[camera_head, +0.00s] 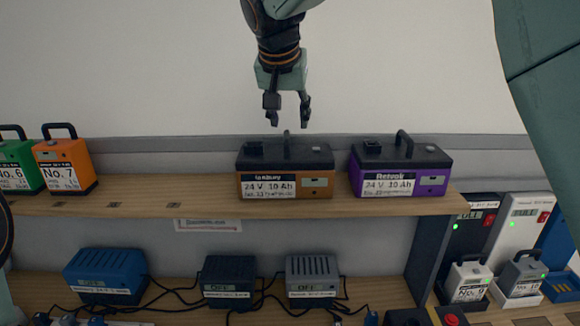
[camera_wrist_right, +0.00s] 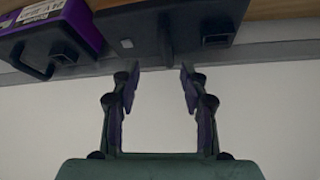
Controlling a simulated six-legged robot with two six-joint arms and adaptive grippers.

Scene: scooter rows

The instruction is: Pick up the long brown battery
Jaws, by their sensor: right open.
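The long brown battery (camera_head: 314,187) stands on the wooden shelf (camera_head: 210,206) in the head view, with a black lid, an upright handle and a "24 V 10 Ah" label. My right gripper (camera_head: 288,118) points down just above its handle, open and empty. In the right wrist view my right gripper (camera_wrist_right: 158,78) has its fingers apart with only pale wall between them. A dark battery lid (camera_wrist_right: 213,30), seemingly the brown battery's, lies beyond the fingertips. My left gripper is not in view.
A purple battery (camera_head: 402,188) stands close on the right. An orange battery (camera_head: 64,166) and a green one (camera_head: 18,166) stand at the left. The shelf is bare between the orange and brown batteries. Several chargers with cables sit below.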

